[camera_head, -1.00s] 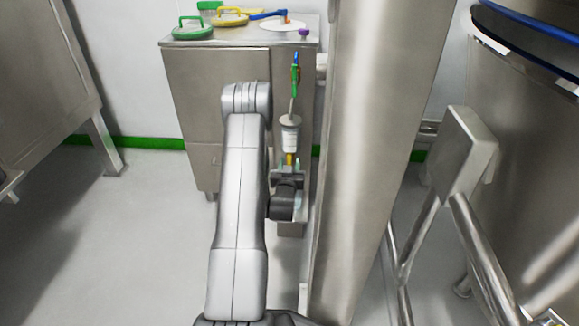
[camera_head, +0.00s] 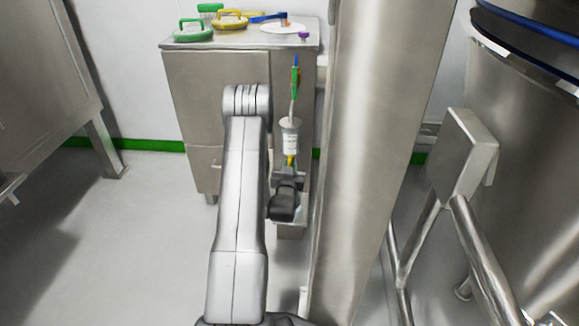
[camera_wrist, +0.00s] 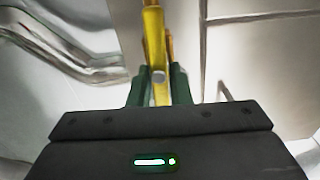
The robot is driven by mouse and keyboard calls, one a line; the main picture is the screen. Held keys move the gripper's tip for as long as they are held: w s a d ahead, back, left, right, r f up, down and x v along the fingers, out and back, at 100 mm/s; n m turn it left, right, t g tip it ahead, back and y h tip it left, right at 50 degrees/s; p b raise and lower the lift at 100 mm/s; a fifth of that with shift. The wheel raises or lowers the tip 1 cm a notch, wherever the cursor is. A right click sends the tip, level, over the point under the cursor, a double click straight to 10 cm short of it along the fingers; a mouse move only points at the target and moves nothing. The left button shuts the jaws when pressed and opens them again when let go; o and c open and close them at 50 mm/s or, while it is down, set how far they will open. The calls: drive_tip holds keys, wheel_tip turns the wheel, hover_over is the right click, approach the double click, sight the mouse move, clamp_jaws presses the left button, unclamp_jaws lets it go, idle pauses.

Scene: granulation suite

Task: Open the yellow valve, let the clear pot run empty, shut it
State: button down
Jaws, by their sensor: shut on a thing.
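The pot (camera_head: 291,138), a small pale cylinder with a white label, hangs upright beside the steel cabinet in the head view. I cannot tell its fill level. The yellow valve (camera_head: 291,160) sits just below it. My gripper (camera_head: 289,175) is at the valve, under the pot, partly hidden by its own dark body. In the wrist view the yellow valve lever (camera_wrist: 155,45) runs down between my two green fingertips (camera_wrist: 158,88), which are shut on it. The valve's outlet is hidden.
The steel cabinet (camera_head: 210,100) carries green and yellow handled tools (camera_head: 194,30) and a white plate (camera_head: 284,27). A thick steel column (camera_head: 375,150) stands close right of my gripper. A small steel box (camera_head: 291,230) is below the valve. Open floor (camera_head: 150,240) lies left.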

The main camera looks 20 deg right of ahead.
drive_tip(key=m, duration=0.4)
drive_tip(key=shift+s+d+f, duration=0.1)
drive_tip(key=shift+d+f, duration=0.05)
drive_tip(key=m, duration=0.4)
drive_tip(key=shift+s+d+f, duration=0.1)
drive_tip(key=shift+d+f, duration=0.05)
drive_tip(key=shift+d+f+m, duration=0.1)
drive_tip(key=shift+f+m, duration=0.1)
drive_tip(key=shift+m, duration=2.1)
drive_tip(key=shift+d+f+m, duration=0.1)
drive_tip(key=shift+f+m, duration=0.05)
drive_tip(key=shift+m, duration=2.15)
drive_tip(key=shift+a, duration=0.1)
drive_tip(key=c, duration=1.3)
unclamp_jaws()
drive_tip(key=shift+c, duration=0.2)
drive_tip(key=p+v, duration=0.3)
drive_tip(key=v, duration=1.1)
